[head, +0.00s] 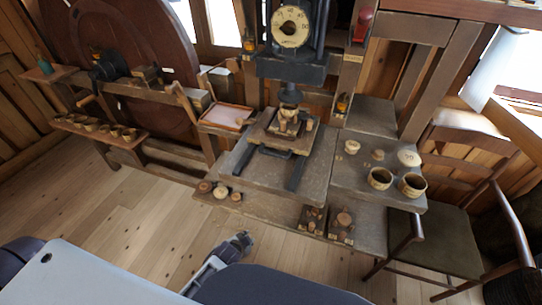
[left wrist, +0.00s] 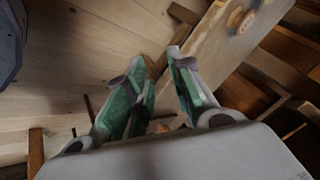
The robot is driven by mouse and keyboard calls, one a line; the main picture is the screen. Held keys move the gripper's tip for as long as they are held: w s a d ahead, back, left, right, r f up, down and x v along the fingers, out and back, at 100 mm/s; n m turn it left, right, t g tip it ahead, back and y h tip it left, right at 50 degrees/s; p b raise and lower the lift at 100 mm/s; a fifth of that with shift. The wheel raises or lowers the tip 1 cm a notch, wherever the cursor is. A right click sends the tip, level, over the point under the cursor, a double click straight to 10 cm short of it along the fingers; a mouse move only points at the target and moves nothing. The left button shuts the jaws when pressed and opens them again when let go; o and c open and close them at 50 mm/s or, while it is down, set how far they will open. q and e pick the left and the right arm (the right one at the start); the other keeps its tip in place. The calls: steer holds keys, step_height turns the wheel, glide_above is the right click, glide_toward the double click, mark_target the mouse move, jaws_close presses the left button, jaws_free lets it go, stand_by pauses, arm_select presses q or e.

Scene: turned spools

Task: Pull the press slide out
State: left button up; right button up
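The press (head: 291,60) stands at the back of the bench with a round dial on its front. Its slide (head: 275,147) is a small dark-framed plate lying between two dark rails (head: 297,175) on the bench. A pale turned piece (head: 287,122) stands on the slide under the press ram (head: 291,93). My left gripper (head: 246,238) is low in front of the bench, well short of the slide and apart from it. In the left wrist view its green-padded fingers (left wrist: 157,60) are spread and empty. My right gripper is in neither view.
Turned cups (head: 380,178) and small pieces stand on the bench's right side. Spools (head: 221,191) sit along its lower front left, and dark-red pieces (head: 344,219) at its lower front right. A chair (head: 440,240) stands at the right. The floor (head: 140,215) at front left is clear.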

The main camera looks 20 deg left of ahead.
mark_target(272, 155)
arm_select(q)
steer(key=w+r+m+t, duration=0.1)
steer(key=r, duration=0.8)
steer(key=w+r+m+t+p, duration=0.1)
steer(key=w+r+m+t, duration=0.1)
steer(key=r, duration=0.6)
steer(key=w+d+r+m+t, duration=0.1)
steer(key=w+r+t, duration=0.1)
steer(key=r, duration=0.7)
steer(key=shift+r+m+p, duration=0.3)
steer(key=shift+m, duration=0.1)
steer(key=w+d+r+m+t+h, duration=0.1)
steer(key=d+r+m+t, duration=0.2)
steer(key=r+m, duration=0.2)
steer(key=shift+w, duration=0.35)
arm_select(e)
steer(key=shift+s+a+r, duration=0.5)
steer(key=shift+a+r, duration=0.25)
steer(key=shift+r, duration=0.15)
arm_select(q)
steer(key=shift+w, duration=0.15)
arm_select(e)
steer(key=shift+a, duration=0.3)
